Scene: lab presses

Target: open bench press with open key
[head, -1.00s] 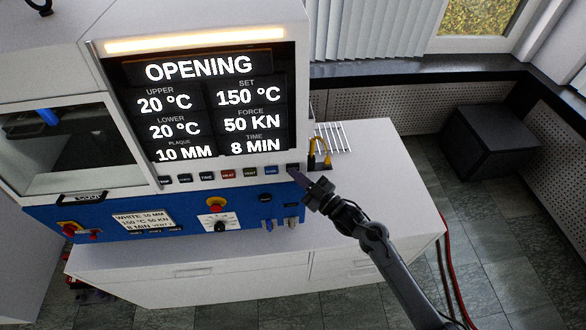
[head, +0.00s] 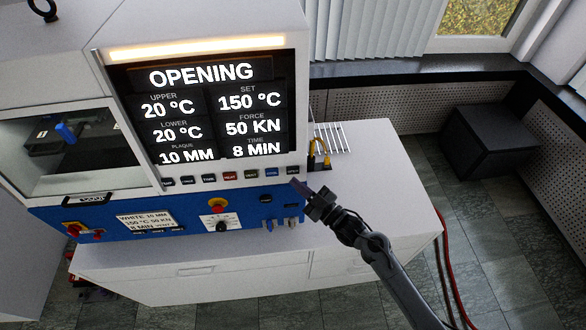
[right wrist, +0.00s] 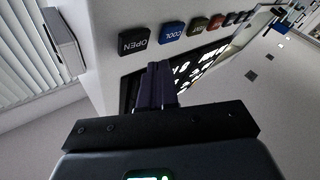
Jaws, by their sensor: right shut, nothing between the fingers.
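The bench press (head: 60,85) stands on the left, and its display (head: 200,110) reads OPENING. A row of keys runs under the display. The dark open key (head: 292,171) is at the right end of the row; it is labelled OPEN in the right wrist view (right wrist: 137,40), beside the blue COOL key (right wrist: 172,32). My right gripper (head: 300,189) is shut and empty, its tips just below the open key in the head view. In the right wrist view its fingers (right wrist: 156,72) appear apart from the key. My left gripper is not in view.
The blue lower panel (head: 150,222) carries a red knob (head: 217,205) and connectors. A wire rack (head: 330,138) and yellow-handled tool (head: 317,155) sit on the white bench (head: 375,150) right of the press. A black box (head: 490,140) stands on the floor.

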